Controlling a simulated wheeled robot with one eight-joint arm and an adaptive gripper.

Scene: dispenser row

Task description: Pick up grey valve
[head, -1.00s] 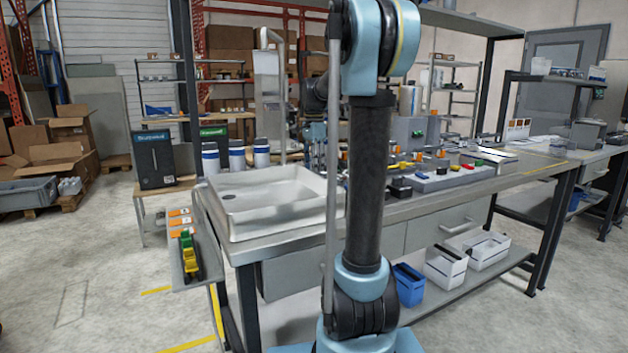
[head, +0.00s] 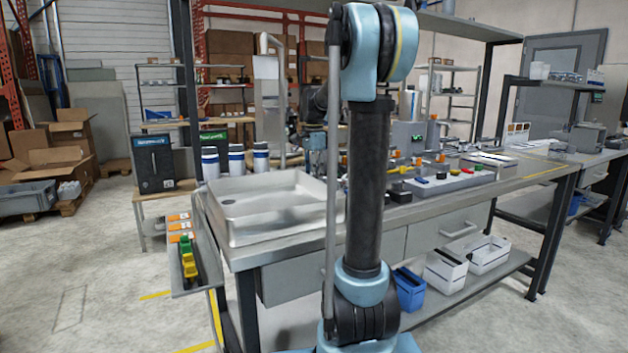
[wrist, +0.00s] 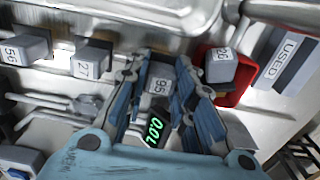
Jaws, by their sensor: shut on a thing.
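In the wrist view my gripper (wrist: 165,62) has its blue-padded fingers on either side of a grey valve (wrist: 160,84), a small block marked 95. The gripper is shut on this block. The fingers hide its sides, and whether it is clear of the surface below cannot be told. Similar grey blocks marked 56 (wrist: 24,47) and 27 (wrist: 92,59) sit to its left. Another, marked 20 (wrist: 220,66), sits to the right by a red holder (wrist: 243,76). In the head view my arm hides the gripper and the valve.
A green digital readout (wrist: 154,131) shows below the held block. A plate reading USED (wrist: 284,60) is at the right. In the head view a metal sink (head: 270,208) stands on the workbench, with several white-and-blue bottles (head: 236,162) behind it.

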